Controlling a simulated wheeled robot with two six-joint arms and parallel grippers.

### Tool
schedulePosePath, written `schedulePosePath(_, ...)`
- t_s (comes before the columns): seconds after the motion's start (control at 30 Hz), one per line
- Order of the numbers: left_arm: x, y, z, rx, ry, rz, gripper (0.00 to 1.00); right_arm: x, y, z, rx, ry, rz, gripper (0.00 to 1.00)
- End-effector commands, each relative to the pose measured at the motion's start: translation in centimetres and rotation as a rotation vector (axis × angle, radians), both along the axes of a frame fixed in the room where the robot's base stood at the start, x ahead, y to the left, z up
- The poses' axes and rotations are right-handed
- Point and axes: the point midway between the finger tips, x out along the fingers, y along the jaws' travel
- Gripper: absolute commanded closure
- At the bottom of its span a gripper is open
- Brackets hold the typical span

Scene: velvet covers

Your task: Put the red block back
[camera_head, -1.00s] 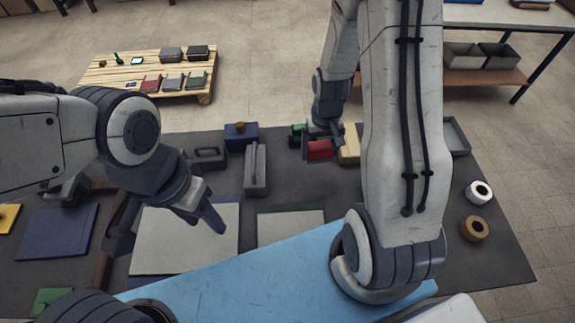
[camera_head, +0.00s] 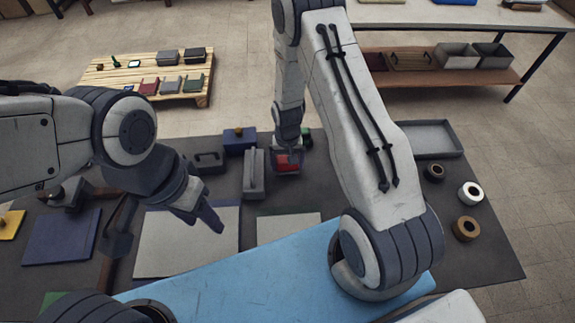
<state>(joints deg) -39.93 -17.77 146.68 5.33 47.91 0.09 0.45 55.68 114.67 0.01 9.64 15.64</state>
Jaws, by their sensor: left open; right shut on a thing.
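The red block (camera_head: 287,162) is held in my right gripper (camera_head: 287,168) near the far edge of the dark table. The gripper is shut on it and partly covers it. Whether the block touches the surface is unclear. My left gripper (camera_head: 206,215) is open and empty over the left pale panel (camera_head: 180,250). Its far finger is hard to make out.
A long grey holder (camera_head: 254,177), a blue box (camera_head: 240,140) and a slotted grey block (camera_head: 209,162) stand to the left. A grey tray (camera_head: 430,138) and several tape rolls (camera_head: 470,194) are right of my arm.

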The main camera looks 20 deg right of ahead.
Motion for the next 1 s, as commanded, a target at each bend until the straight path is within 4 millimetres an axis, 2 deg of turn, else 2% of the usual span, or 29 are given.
schedulePosePath(0.03, 0.0, 0.0, 0.5, 0.000, 0.000, 0.000, 0.50, -0.1, 0.0, -0.6, 0.000, 0.004, 0.000, 0.67)
schedulePosePath(0.2, 0.0, 0.0, 0.8, 0.000, 0.000, 0.001, 0.50, 0.0, 0.0, -2.0, 0.000, 0.000, 0.000, 0.67)
schedulePosePath(0.57, 0.0, 0.0, 0.3, 0.000, 0.000, 0.000, 0.50, 0.0, 0.0, -2.6, 0.000, -0.001, 0.000, 0.67)
schedulePosePath(0.6, 0.0, 0.0, 0.4, 0.000, 0.000, 0.000, 0.50, 0.0, 0.0, -2.5, 0.000, 0.000, 0.000, 0.00)
schedulePosePath(0.83, 0.0, 0.0, 0.5, 0.000, 0.000, 0.000, 0.50, 0.0, 0.0, -2.4, 0.000, 0.000, 0.000, 0.00)
schedulePosePath(0.93, 0.0, 0.0, 0.9, 0.000, 0.000, 0.000, 0.50, 0.0, 0.0, -1.9, 0.000, 0.000, 0.000, 0.00)
schedulePosePath(1.0, 0.0, 0.0, 0.5, 0.000, 0.000, 0.000, 0.50, 0.1, 0.0, -1.6, 0.000, -0.002, 0.000, 0.00)
